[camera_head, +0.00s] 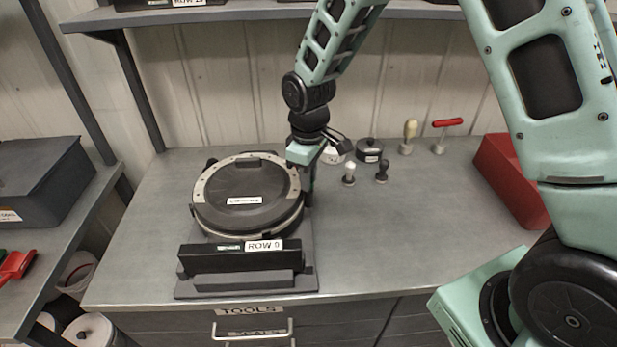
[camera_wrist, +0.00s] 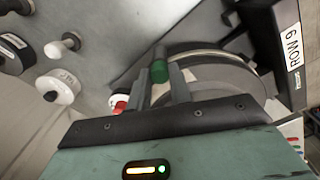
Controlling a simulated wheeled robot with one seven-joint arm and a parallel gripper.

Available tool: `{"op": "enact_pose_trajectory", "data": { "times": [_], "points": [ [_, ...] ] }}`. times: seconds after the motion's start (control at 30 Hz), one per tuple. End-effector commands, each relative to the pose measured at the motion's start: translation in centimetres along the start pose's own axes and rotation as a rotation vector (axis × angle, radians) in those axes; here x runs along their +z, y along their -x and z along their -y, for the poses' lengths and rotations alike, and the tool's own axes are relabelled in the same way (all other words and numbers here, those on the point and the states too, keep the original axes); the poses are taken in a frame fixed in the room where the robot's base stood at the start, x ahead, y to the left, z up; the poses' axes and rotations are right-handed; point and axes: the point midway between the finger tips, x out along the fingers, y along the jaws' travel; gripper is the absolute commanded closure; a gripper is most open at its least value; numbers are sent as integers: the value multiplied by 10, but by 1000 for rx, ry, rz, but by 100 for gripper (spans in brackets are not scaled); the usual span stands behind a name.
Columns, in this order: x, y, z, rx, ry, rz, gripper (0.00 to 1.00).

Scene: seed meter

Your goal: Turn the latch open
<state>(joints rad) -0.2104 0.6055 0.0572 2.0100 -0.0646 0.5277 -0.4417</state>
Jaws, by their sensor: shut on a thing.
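The seed meter (camera_head: 240,192) is a round dark housing with a pale notched ring on top, seated on a grey stand on the bench. My gripper (camera_head: 311,178) is down at its right side. A small red and white piece (camera_wrist: 119,105) shows just left of the fingers. In the head view the latch is hidden by my gripper, so its turn angle cannot be told there.
A black bar labelled ROW 9 (camera_head: 240,256) stands in front of the meter. Small knobbed tools (camera_head: 349,174), a dark round canister (camera_head: 369,150) and a red-handled tool (camera_head: 447,123) stand right of my gripper. A red bin (camera_head: 510,180) sits farther right. The bench's front middle is clear.

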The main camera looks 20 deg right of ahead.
Motion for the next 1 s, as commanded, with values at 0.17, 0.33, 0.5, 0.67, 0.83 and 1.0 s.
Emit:
{"op": "enact_pose_trajectory", "data": {
  "times": [0.17,0.33,0.5,0.67,0.83,1.0],
  "points": [
    [-1,0,0,1,-127,-2,100],
    [-1,0,0,1,-216,-2,100],
    [0,1,-1,1,-272,-2,100],
    [0,1,-1,1,-295,-2,100],
    [0,1,-1,1,-301,-2,100],
    [0,1,-1,1,-301,-2,100]
  ]
}}
